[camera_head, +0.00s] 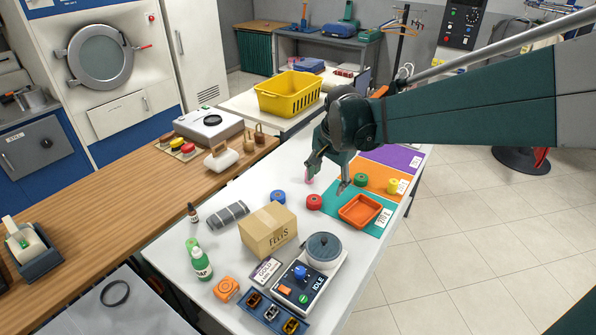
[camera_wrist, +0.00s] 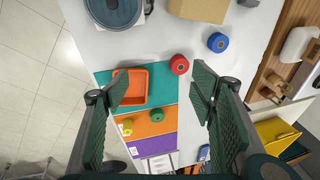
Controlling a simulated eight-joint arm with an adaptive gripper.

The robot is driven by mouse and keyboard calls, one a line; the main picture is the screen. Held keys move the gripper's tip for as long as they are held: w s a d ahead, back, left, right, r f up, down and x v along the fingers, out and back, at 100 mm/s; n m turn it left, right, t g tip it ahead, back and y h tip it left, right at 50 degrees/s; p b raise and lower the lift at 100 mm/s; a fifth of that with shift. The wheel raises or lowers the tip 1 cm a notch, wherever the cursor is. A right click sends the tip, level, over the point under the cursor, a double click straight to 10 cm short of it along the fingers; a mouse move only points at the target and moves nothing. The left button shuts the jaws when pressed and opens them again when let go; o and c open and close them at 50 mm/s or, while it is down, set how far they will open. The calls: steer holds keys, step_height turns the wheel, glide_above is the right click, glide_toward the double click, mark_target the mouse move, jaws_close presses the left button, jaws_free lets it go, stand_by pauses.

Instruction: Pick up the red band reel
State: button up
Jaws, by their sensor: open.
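The red band reel (camera_head: 314,201) stands on the white table beside the left edge of the teal mat (camera_head: 331,211). In the wrist view the red band reel (camera_wrist: 179,65) shows between the fingers' lines and beyond their tips, uncovered. My gripper (camera_head: 327,181) is open and empty above the table, just behind the reel in the head view. Its two green fingers stand wide apart in the wrist view (camera_wrist: 160,83). A pinkish thing shows partly behind the left finger in the head view; I cannot tell what it is.
A blue reel (camera_head: 278,197) stands left of the red one. An orange tray (camera_head: 360,210) lies on the teal mat. Green (camera_head: 361,180) and yellow (camera_head: 393,185) reels stand on the orange mat. A cardboard box (camera_head: 268,230) stands in front, near a pot (camera_head: 324,250).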

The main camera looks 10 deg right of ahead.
steer(key=w+f+m+g+p, duration=0.2)
steer(key=w+f+m, duration=0.2)
steer(key=w+f, duration=0.5)
steer(key=m+p, duration=0.2)
steer(key=m, duration=0.1)
glide_above(314, 199)
steer(key=shift+g, duration=0.4)
steer(key=f, duration=0.6)
steer(key=shift+s+d, duration=0.1)
steer(key=shift+s, duration=0.15)
steer(key=shift+w+f+m, duration=0.35)
steer(key=shift+f+m, duration=0.05)
steer(key=shift+f, duration=0.35)
steer(key=shift+f, duration=1.3)
steer(key=shift+s+f+b, duration=0.15)
steer(key=shift+f+b, duration=0.4)
steer(key=shift+f, duration=2.05)
